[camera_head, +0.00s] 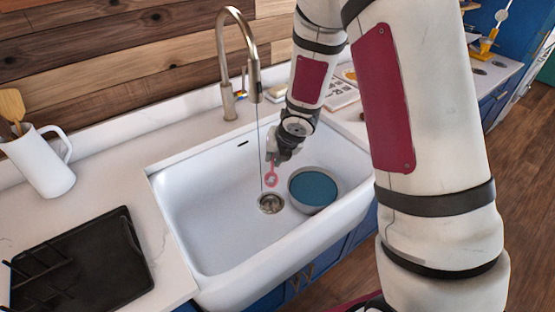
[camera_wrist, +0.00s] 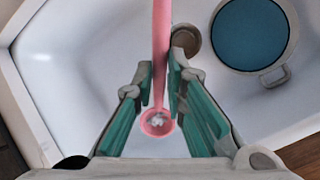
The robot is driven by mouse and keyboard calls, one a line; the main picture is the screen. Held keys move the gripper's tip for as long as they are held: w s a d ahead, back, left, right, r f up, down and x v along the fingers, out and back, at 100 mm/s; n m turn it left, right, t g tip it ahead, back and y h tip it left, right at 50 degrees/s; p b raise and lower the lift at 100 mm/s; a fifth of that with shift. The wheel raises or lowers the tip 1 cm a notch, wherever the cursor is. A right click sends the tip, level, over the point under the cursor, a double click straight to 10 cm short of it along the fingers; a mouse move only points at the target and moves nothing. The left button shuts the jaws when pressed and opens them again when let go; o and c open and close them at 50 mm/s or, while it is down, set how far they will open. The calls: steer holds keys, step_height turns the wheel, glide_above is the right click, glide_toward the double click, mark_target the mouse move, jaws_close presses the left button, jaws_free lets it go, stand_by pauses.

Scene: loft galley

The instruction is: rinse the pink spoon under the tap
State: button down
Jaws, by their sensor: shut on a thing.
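The pink spoon (camera_head: 271,178) hangs over the sink basin, its round end low and whitish in the middle. In the wrist view its pink shaft (camera_wrist: 161,45) runs up out of frame, and a round end with pale specks (camera_wrist: 157,123) sits near the fingers. My gripper (camera_head: 277,156) is shut on the spoon, between the teal finger pads (camera_wrist: 166,90) in the wrist view. The brushed-metal tap (camera_head: 232,60) arches over the sink, and a thin stream falls from it. The spoon shows just right of the stream; I cannot tell whether they touch.
The white sink (camera_head: 208,218) has a round drain (camera_head: 271,203). A grey-rimmed pan with a blue inside (camera_head: 313,189) lies on the sink floor at right. A black drying rack (camera_head: 85,265) and a white utensil jug (camera_head: 40,165) stand on the left counter. The basin's left side is clear.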

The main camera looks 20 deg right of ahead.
steer(key=w+a+f+b, duration=0.2)
steer(key=w, duration=0.8)
steer(key=shift+a, duration=0.15)
stand_by(0.4)
stand_by(0.5)
steer(key=shift+w+d, duration=0.15)
steer(key=shift+d, duration=0.45)
steer(key=shift+a, duration=0.15)
steer(key=shift+a, duration=0.45)
